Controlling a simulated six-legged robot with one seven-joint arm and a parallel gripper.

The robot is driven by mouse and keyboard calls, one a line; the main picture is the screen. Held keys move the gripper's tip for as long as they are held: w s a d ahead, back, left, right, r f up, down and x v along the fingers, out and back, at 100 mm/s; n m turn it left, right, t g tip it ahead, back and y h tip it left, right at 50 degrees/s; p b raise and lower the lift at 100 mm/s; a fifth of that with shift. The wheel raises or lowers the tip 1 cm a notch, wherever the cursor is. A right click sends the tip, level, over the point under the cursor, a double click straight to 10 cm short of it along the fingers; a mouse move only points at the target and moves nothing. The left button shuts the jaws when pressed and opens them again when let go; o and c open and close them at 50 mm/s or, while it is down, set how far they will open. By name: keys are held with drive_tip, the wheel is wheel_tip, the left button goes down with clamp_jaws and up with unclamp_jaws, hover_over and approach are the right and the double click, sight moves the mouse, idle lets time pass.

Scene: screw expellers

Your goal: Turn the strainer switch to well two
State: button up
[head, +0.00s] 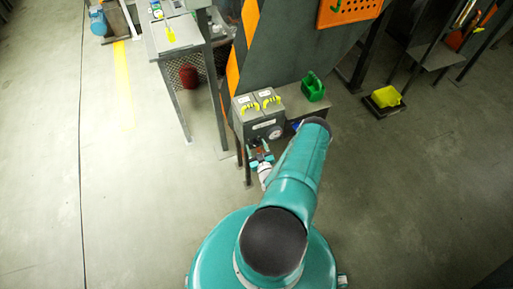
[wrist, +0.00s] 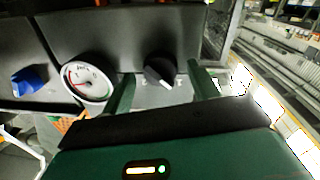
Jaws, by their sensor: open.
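The strainer switch appears to be the black rotary knob (wrist: 158,70) with a white pointer mark in the wrist view, set on a grey panel. In the head view my gripper (head: 262,160) is low at the front of the grey control box (head: 252,117); the knob cannot be made out there.
Yellow handles (head: 267,101) top the box. A green can (head: 313,87) stands behind it on the right. Open floor lies to the left.

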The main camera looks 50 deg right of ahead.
drive_tip(key=c, duration=1)
drive_tip(key=shift+m, duration=0.3)
drive_tip(key=m, duration=0.4)
drive_tip(key=shift+r, duration=0.1)
drive_tip(key=m, duration=0.4)
drive_tip(key=shift+m+y, duration=0.3)
drive_tip(key=m, duration=0.4)
drive_tip(key=shift+d+y, duration=0.1)
drive_tip(key=shift+y, duration=0.2)
drive_tip(key=shift+m, duration=1.9)
